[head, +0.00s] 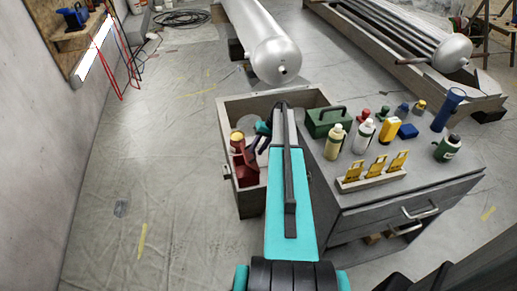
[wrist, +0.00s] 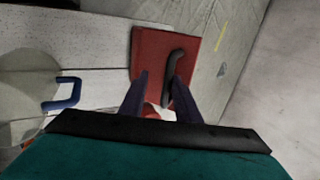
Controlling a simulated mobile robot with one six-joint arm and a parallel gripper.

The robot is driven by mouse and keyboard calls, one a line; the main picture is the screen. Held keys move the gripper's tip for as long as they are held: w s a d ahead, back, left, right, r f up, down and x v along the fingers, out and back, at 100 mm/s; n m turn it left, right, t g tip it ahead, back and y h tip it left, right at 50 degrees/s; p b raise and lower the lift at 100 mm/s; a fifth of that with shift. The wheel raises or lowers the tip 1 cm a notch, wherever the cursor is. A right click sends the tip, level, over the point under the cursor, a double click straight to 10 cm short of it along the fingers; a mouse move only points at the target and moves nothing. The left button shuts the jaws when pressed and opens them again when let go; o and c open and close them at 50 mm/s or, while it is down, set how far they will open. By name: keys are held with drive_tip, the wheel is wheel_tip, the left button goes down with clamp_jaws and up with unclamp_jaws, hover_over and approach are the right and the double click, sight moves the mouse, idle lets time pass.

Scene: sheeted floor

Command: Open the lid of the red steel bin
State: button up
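In the wrist view a square red lid (wrist: 152,45) with a dark, bar-like handle (wrist: 174,68) fills the upper middle. My gripper (wrist: 162,76) has its two dark fingers apart, with a clear gap between them. The handle lies close to the right fingertip; I cannot tell whether they touch. In the head view a red object (head: 243,165), apparently the red bin, stands in the left part of a grey open-topped box (head: 247,206). My gripper (head: 254,141) is over that box, just right of the red object, partly hidden by my arm.
A round pale piece with a blue handle (wrist: 68,93) lies left in the wrist view. Right of the box, a grey cabinet top (head: 420,180) carries a green toolbox (head: 322,122), bottles and yellow pieces.

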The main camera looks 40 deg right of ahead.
drive_tip(key=v, duration=1.3)
drive_tip(key=shift+d+r, duration=0.25)
drive_tip(key=shift+r, duration=0.1)
drive_tip(key=shift+s, duration=0.1)
